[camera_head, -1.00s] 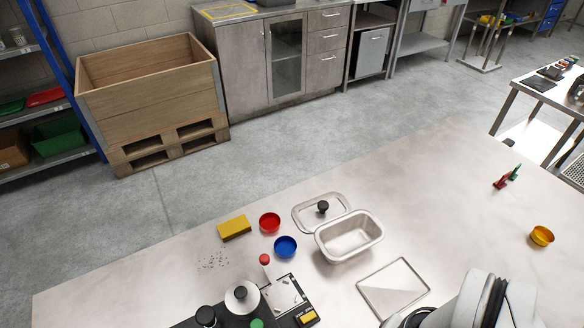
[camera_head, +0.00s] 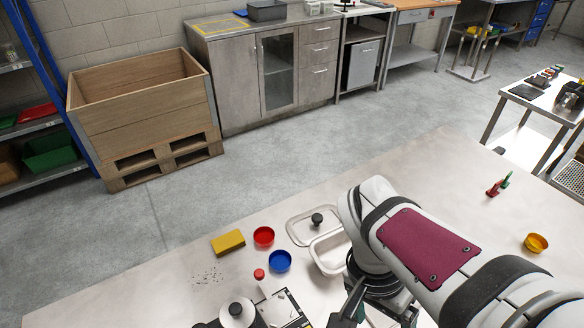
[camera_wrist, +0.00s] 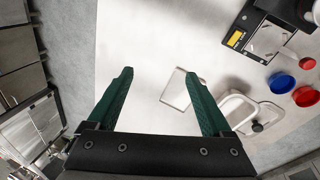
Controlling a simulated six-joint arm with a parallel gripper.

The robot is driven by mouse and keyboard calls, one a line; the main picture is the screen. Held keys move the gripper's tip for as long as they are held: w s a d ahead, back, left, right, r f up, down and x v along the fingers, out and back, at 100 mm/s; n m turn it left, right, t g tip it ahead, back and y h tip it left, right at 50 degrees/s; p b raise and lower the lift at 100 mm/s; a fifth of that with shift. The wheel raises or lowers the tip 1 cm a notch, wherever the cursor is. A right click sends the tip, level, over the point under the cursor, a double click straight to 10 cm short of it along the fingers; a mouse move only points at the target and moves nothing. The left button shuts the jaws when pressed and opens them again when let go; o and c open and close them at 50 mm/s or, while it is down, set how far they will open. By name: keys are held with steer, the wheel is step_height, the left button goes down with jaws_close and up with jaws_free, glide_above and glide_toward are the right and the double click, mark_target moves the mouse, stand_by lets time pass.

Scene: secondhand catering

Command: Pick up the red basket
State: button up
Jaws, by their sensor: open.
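No red thing in view is clearly a basket. A small round red bowl (camera_head: 263,237) stands on the steel table, between a yellow sponge (camera_head: 228,243) and a blue bowl (camera_head: 280,261). It also shows at the right edge of the wrist view (camera_wrist: 306,97). A shallow red tray (camera_head: 37,113) lies on the shelf at far left. My gripper (camera_wrist: 158,74) has dark green fingers, spread apart with nothing between them. In the head view it is over the table's front, right of the red bowl and apart from it; my arm partly hides it.
A steel pan (camera_head: 328,254) and its lid (camera_head: 316,221) stand right of the bowls, the pan partly behind my arm. A scale (camera_head: 285,308) and a red-topped item (camera_head: 259,274) are in front. A yellow bowl (camera_head: 536,243) is at right. The table's far left is mostly clear.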

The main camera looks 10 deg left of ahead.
steer(key=w+a+f+t+h, duration=0.4)
steer(key=w+a+f, duration=0.1)
steer(key=w+a, duration=0.65)
steer(key=w+a+f+n+t+y, duration=0.1)
steer(key=a+f+t, duration=0.35)
steer(key=a, duration=0.65)
steer(key=a+f+n+t+y, duration=0.1)
steer(key=a+f+t, duration=0.35)
steer(key=a, duration=0.55)
glide_toward(270, 233)
steer(key=shift+w+g, duration=0.3)
steer(key=shift+w, duration=0.15)
steer(key=x, duration=0.5)
steer(key=shift+f, duration=0.1)
steer(key=c, duration=1.1)
